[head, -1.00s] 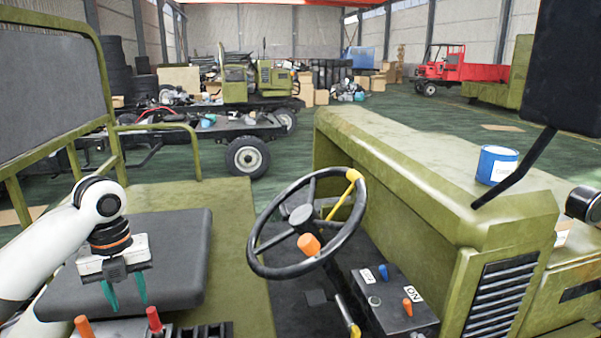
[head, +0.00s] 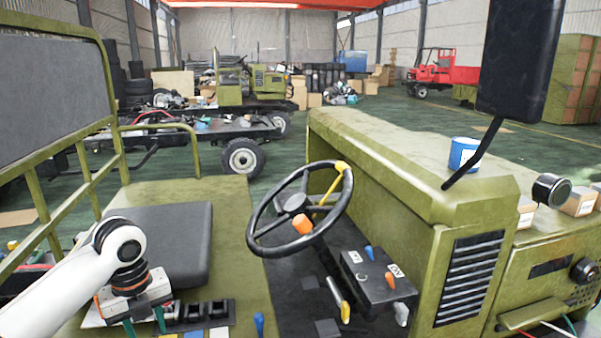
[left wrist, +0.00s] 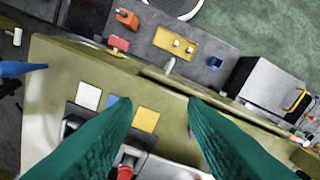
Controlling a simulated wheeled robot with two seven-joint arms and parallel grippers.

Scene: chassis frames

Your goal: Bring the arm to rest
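My left arm comes in from the left in the head view, in front of the black seat. My left gripper (head: 144,322) points down near the lower edge, over the panel beside the seat. Its two teal fingers are apart with nothing between them. In the left wrist view the open fingers of my left gripper (left wrist: 162,108) frame an olive ledge with white, blue and yellow squares (left wrist: 146,119). A red knob (left wrist: 125,171) shows low between the fingers, partly cut off. My right gripper is in neither view.
The black seat (head: 165,240) is behind my left gripper. The steering wheel (head: 300,212) and a switch box (head: 378,282) with blue and orange switches stand to the right. A blue can (head: 463,154) sits on the olive hood. A blue lever (head: 259,324) stands at the front.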

